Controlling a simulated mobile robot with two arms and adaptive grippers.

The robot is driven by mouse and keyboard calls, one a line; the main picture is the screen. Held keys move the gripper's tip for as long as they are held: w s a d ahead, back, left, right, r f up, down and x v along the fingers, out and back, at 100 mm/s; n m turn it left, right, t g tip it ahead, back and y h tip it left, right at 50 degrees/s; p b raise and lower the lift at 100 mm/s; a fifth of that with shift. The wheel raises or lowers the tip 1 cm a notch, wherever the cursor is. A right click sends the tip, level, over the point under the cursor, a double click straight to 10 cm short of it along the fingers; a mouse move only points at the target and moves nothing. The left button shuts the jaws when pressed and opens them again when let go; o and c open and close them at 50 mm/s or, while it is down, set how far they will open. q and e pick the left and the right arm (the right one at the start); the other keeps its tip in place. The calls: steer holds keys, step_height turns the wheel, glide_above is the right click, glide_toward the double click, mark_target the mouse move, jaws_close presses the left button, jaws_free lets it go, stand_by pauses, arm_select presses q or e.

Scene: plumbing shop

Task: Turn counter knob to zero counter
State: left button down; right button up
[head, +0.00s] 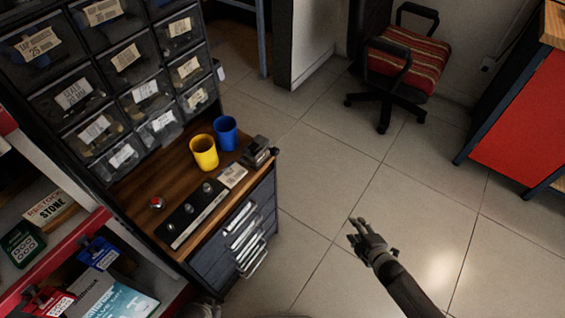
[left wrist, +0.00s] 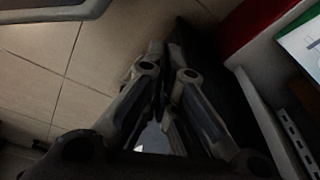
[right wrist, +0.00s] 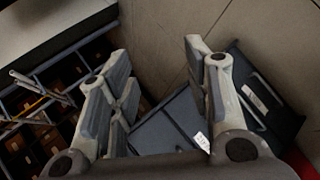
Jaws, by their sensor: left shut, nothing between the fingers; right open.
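A small round silver and red device (head: 157,203), which looks like a tally counter, sits on the left of the wooden bench top. Its knob and digits are too small to make out. A dark strip with several round knobs or fittings (head: 195,212) lies beside it. My right gripper (head: 355,230) is open and empty over the floor, right of the bench and apart from it; its spread fingers also show in the right wrist view (right wrist: 157,55). My left gripper (left wrist: 162,62) is shut and empty in the left wrist view. In the head view only a grey bit shows at the bottom edge.
A yellow cup (head: 204,152), a blue cup (head: 226,133), a label card (head: 231,175) and a dark grey device (head: 259,150) stand on the bench top (head: 160,174). Clear parts bins (head: 125,55) rise behind. Drawers (head: 243,232) stick out in front. The tiled floor (head: 330,190) is free.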

steer(key=w+a+r+n+t+y+b, duration=0.25)
steer(key=w+r+n+b, duration=0.2)
steer(key=w+n, duration=0.3)
steer(key=n+g+y+b, duration=0.3)
steer(key=n+y+b, duration=0.75)
steer(key=n, duration=1.35)
glide_toward(277, 153)
steer(key=shift+m+t+h, duration=0.25)
steer(key=shift+m+h, duration=0.05)
steer(key=shift+m, duration=0.05)
steer(key=x, duration=0.7)
steer(key=shift+a, duration=0.2)
arm_select(q)
steer(key=w+r+t, duration=0.1)
steer(key=w+r, duration=0.3)
steer(key=r, duration=0.7)
steer(key=shift+w+d+r, duration=0.15)
steer(key=shift+w+r, duration=0.1)
steer(key=shift+r, duration=0.1)
arm_select(e)
steer(key=shift+w+a, duration=0.35)
steer(key=shift+a, duration=0.2)
jaws_close()
